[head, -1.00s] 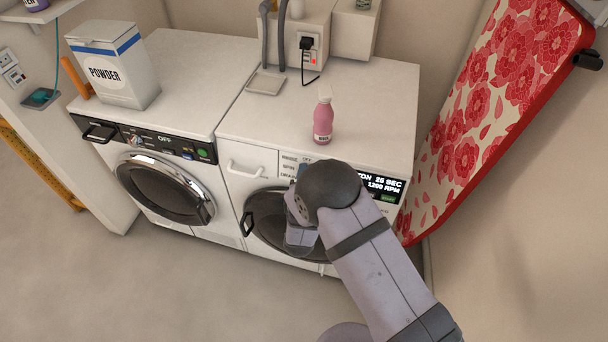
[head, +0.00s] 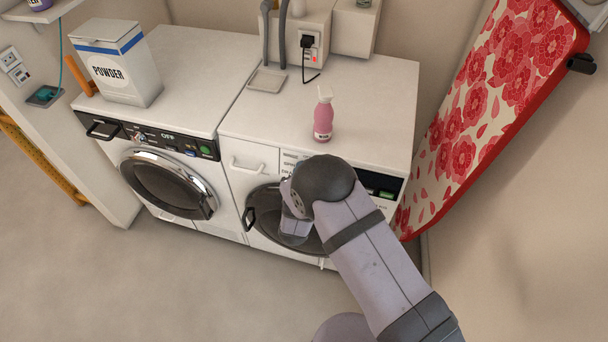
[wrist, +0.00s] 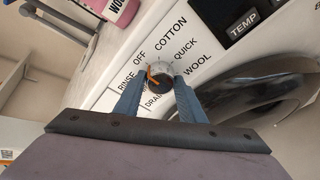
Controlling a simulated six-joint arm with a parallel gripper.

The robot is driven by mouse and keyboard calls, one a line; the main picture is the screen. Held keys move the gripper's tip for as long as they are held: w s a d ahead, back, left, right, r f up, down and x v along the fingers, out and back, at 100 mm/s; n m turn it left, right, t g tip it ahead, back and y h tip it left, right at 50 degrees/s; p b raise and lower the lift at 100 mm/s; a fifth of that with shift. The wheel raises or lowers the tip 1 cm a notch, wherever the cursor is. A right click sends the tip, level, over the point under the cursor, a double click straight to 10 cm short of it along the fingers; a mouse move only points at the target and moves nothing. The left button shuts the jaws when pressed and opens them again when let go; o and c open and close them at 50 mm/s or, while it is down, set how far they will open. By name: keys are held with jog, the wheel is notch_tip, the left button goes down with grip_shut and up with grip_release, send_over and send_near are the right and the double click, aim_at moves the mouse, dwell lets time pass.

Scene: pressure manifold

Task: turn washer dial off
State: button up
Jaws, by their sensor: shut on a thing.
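The washer dial (wrist: 160,80) is a small round knob with a dark face and an orange pointer mark on the white panel. In the wrist view the two blue fingers of my gripper (wrist: 159,77) are shut on its sides. The pointer slants up-left, toward the OFF label (wrist: 140,57). COTTON, QUICK, WOOL, RINSE and DRAIN labels surround the dial. In the head view my arm hides the dial and fingertips. The washer (head: 240,185) is the right machine, and its display (head: 385,186) is dark.
A pink bottle (head: 323,118) stands on the washer top near its front edge, close to my arm. The dryer-like left machine (head: 185,70) carries a powder box (head: 120,70). A flowered ironing board (head: 500,80) leans at the right. The floor in front is clear.

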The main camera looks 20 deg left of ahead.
jog(key=o, duration=1)
jog(key=shift+o, duration=0.2)
jog(key=b+v, duration=0.1)
jog(key=v, duration=0.6)
jog(key=shift+s, duration=0.15)
